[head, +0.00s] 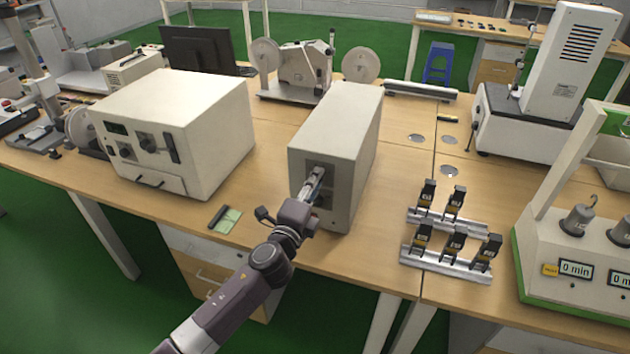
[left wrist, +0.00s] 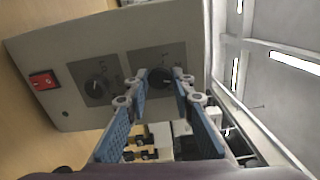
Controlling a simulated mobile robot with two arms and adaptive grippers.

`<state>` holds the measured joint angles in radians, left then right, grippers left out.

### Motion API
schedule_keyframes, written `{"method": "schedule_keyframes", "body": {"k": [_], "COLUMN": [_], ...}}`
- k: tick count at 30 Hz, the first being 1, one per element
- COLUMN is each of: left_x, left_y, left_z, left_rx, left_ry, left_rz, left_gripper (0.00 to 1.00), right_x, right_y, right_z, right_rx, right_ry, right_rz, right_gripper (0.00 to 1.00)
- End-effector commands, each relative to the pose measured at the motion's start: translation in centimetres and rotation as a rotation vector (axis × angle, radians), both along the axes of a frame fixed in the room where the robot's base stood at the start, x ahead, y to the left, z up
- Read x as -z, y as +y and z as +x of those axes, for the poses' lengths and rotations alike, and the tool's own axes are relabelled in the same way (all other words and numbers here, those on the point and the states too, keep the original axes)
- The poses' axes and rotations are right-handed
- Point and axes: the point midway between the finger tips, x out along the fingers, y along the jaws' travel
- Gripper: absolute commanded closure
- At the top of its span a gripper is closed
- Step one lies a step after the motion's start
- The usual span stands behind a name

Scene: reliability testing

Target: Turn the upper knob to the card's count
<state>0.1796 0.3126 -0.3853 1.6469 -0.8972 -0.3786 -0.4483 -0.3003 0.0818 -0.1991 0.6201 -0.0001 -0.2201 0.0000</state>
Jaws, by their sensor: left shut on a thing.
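The beige box (head: 345,130) with two dial knobs stands on the wooden bench. My left gripper (head: 316,178) reaches its front panel and covers much of it in the head view. In the left wrist view the picture is turned, and the gripper (left wrist: 160,75) has a finger on each side of the upper knob (left wrist: 160,82), shut on it. The lower knob (left wrist: 96,88) shows beside it with a pale pointer; its scale is too small to read. A green card (head: 229,221) lies on the bench left of the box; its marks are unreadable. My right gripper is not in view.
A red switch (left wrist: 43,80) sits on the box's panel below the lower knob. A larger beige instrument (head: 178,130) stands to the left. Rails with several black modules (head: 445,260) lie to the right. Bare bench shows between box and rails.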

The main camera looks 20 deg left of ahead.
Motion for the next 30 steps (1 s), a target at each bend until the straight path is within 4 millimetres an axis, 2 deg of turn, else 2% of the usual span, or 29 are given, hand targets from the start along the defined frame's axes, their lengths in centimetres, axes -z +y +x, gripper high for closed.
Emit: {"method": "schedule_keyframes", "body": {"k": [9,22,23,27,30], "left_x": [0.11,0.14,0.14,0.12,0.09], "left_y": [-0.08,-0.09,-0.09,-0.08,-0.06], "left_z": [-0.02,-0.03,-0.03,-0.03,-0.02], "left_rx": [0.002,0.002,0.002,0.001,0.001], "left_ry": [-0.001,-0.001,-0.001,-0.002,-0.002], "left_rz": [0.080,0.087,0.087,0.087,0.087], "left_gripper": [1.00,1.00,0.75,0.60,0.60], "right_x": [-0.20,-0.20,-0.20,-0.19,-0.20], "right_y": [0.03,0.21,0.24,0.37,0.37], "right_z": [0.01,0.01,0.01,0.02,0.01], "right_rx": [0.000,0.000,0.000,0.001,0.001], "right_ry": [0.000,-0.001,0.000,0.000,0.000], "right_rz": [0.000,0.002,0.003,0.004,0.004], "right_gripper": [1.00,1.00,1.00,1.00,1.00]}}
